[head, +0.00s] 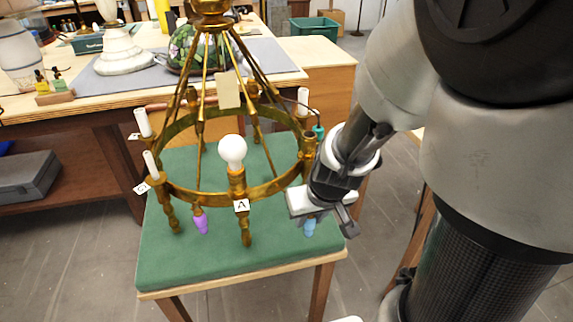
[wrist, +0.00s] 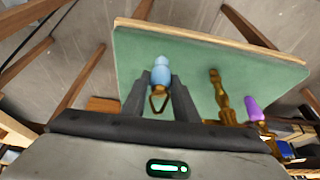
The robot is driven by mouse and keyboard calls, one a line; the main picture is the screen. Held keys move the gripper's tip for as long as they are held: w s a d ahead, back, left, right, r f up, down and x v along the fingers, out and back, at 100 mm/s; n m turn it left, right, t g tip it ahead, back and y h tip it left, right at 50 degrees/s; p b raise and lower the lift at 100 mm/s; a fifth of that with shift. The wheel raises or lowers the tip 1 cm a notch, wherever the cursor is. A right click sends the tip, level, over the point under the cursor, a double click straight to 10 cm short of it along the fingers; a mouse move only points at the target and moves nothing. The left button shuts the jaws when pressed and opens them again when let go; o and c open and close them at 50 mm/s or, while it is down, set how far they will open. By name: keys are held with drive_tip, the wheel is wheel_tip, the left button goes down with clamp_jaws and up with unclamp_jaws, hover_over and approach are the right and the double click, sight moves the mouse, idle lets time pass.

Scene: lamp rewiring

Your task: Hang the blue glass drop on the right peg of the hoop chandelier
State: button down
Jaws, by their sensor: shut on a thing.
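The blue glass drop (head: 309,229) hangs below my gripper (head: 318,212) in the head view. In the wrist view the blue drop (wrist: 161,74) sits between the two fingers of my gripper (wrist: 160,92), with its gold wire loop (wrist: 159,104) toward the camera. My gripper is shut on the drop. The brass hoop chandelier (head: 205,199) stands above the green-topped table, and my gripper is beside the right front of its hoop. I cannot make out the right peg; my gripper and wrist cover that part of the hoop.
A purple drop (head: 201,222) hangs under the hoop's front left. A white bulb (head: 232,150) stands above the tag marked A (head: 241,205). White candle sleeves and a teal piece (head: 319,131) are on the hoop. The green mat (head: 200,268) is bare in front.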

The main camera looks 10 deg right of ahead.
drive_tip(key=w+a+f+p, duration=0.1)
drive_tip(key=w+a, duration=0.3)
drive_tip(key=w, duration=0.4)
drive_tip(key=shift+w+a+f+p, duration=0.15)
drive_tip(key=shift+w+f+p, duration=0.2)
drive_tip(key=shift+f+p, duration=0.1)
idle(0.7)
drive_tip(key=shift+r, duration=0.1)
idle(0.4)
drive_tip(key=c, duration=1.3)
unclamp_jaws()
drive_tip(key=shift+w, duration=0.1)
drive_tip(key=shift+c, duration=0.2)
drive_tip(key=shift+a, duration=0.1)
